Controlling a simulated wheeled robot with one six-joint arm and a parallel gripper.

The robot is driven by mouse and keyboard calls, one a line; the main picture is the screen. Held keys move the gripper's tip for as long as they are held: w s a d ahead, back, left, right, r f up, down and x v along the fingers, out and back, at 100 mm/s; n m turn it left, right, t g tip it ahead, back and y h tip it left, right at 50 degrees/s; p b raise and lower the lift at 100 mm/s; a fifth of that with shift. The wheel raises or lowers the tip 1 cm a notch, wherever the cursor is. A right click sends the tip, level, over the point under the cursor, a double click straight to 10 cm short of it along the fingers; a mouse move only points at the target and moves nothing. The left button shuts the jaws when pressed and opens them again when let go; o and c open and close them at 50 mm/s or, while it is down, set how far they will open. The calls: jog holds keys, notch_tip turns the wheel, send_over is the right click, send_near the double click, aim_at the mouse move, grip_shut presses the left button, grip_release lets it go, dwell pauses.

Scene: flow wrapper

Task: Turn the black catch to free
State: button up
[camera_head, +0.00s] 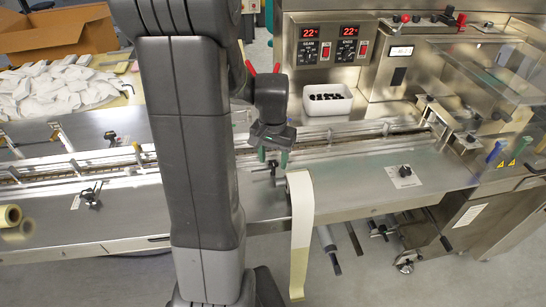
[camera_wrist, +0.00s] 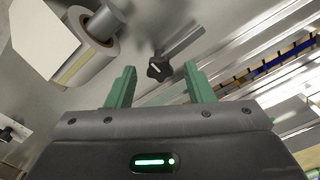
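My gripper (camera_head: 273,155) hangs with its green fingers pointing down over the steel machine deck, close behind the paper roll. In the wrist view my gripper (camera_wrist: 160,76) is open, with nothing between its fingers. A small black knob, seemingly the catch (camera_wrist: 158,69), shows ahead of and between the fingertips, apart from them. It has a white mark on top and sits at the end of a grey bar (camera_wrist: 183,43). In the head view a dark part of this catch (camera_head: 272,168) shows just under the fingers. Its exact turn is hard to tell.
A roll of paper (camera_head: 299,190) hangs over the deck's front edge, right beside the gripper; it also shows in the wrist view (camera_wrist: 92,45). Other black knobs stand on labelled plates at right (camera_head: 404,171) and left (camera_head: 90,197). Rails (camera_head: 340,142) run behind. A white bin (camera_head: 327,105) stands farther back.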

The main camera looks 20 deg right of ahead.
aim_at(273, 163)
notch_tip(273, 163, up, 14)
jog(key=shift+f, duration=0.15)
dwell(0.5)
jog(key=shift+f, duration=0.1)
dwell(0.3)
notch_tip(273, 163, down, 14)
jog(key=shift+r, duration=0.1)
dwell(0.4)
jog(key=shift+r, duration=0.1)
